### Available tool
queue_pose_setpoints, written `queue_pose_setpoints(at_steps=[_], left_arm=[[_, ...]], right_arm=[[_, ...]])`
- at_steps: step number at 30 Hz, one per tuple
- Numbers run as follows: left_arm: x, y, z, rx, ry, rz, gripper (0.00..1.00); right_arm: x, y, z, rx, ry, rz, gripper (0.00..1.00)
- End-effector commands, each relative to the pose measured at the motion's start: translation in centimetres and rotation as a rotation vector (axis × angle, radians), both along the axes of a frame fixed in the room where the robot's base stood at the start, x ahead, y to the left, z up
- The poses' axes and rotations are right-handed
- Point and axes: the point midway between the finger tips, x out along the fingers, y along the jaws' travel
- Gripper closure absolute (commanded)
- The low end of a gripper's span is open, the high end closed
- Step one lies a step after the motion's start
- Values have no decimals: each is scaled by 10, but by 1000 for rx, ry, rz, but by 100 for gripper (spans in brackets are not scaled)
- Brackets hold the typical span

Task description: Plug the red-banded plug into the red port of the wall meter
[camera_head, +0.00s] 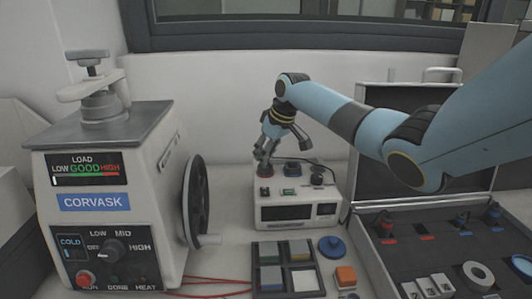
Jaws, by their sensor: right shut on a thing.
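The meter (295,213) is a white box with a dark front window in the middle of the bench, with sockets on its top. My right gripper (264,156) comes down from above at the meter's back left corner. It is shut on the small red-banded plug (264,169), whose red part shows just under the fingertips. The plug is over the left end of the meter's top. The red port is hidden under it, and I cannot tell whether the plug is seated. A blue port (292,167) lies to its right. My left gripper is out of view.
A CORVASK press (110,180) with a handwheel (197,200) stands left. A black plug with a cable (317,177) is on the meter's right side. An open case (430,235) with dark plugs lies right. A sample tray (286,267) and blue knob (331,247) lie in front.

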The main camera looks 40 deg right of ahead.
Motion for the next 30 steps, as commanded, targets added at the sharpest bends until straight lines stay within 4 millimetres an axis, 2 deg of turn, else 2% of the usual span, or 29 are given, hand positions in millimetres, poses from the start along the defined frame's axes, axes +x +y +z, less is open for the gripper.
queue_pose_setpoints(at_steps=[22,23,28,30], left_arm=[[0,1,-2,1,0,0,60],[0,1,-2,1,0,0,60],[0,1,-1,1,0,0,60],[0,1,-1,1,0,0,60]], right_arm=[[0,0,-6,0,0,0,100],[0,0,-6,0,0,0,77],[0,0,-6,0,0,0,55],[0,0,-5,0,0,0,52]])
